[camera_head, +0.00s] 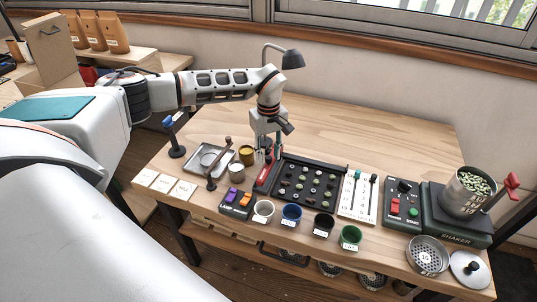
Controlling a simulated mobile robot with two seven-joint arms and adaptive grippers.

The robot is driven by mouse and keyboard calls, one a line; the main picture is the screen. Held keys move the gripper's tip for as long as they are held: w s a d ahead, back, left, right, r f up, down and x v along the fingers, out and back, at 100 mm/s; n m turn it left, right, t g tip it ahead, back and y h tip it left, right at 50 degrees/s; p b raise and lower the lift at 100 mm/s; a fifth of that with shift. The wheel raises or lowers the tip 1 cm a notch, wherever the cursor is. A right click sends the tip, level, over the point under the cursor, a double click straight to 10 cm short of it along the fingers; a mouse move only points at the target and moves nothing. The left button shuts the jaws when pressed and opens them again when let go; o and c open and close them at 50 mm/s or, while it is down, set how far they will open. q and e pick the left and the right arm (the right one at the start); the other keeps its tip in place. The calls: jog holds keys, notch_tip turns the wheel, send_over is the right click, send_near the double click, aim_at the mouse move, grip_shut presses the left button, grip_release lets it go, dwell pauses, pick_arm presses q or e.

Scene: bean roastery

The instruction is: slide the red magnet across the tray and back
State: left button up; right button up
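The red magnet (264,178) is a narrow bar at the left end of the black tray (345,172). The tray holds rows of small beans of several shades. My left gripper (269,155) points down right over the far end of the red magnet. Its fingers are small and dark here, and I cannot tell whether they are open, or touch or grip the magnet. The far end of the magnet is partly hidden by the fingers. My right gripper is not in view.
A tin cup (236,173) and a metal tray (196,163) stand left of the gripper. A switch box (236,207) and coloured cups, including a green one (350,236), line the front. A white slider panel (358,198) adjoins the tray's right. The back table is clear.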

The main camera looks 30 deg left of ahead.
pick_arm(q)
jog(key=shift+f, duration=0.15)
grip_shut()
jog(key=shift+d, duration=0.1)
jog(key=shift+w+d, duration=0.15)
jog(key=shift+d, duration=0.2)
jog(key=d, duration=0.3)
jog(key=w+d, duration=0.1)
jog(key=d, duration=0.2)
jog(key=w+d+p, duration=0.1)
jog(key=d, duration=0.2)
jog(key=shift+w+d, duration=0.15)
jog(key=shift+d, duration=0.25)
jog(key=d, duration=0.3)
jog(key=w+d+b, duration=0.1)
jog(key=d, duration=0.2)
jog(key=w+d+b, duration=0.1)
jog(key=d, duration=0.3)
jog(key=shift+w+d, duration=0.1)
jog(key=shift+w, duration=0.1)
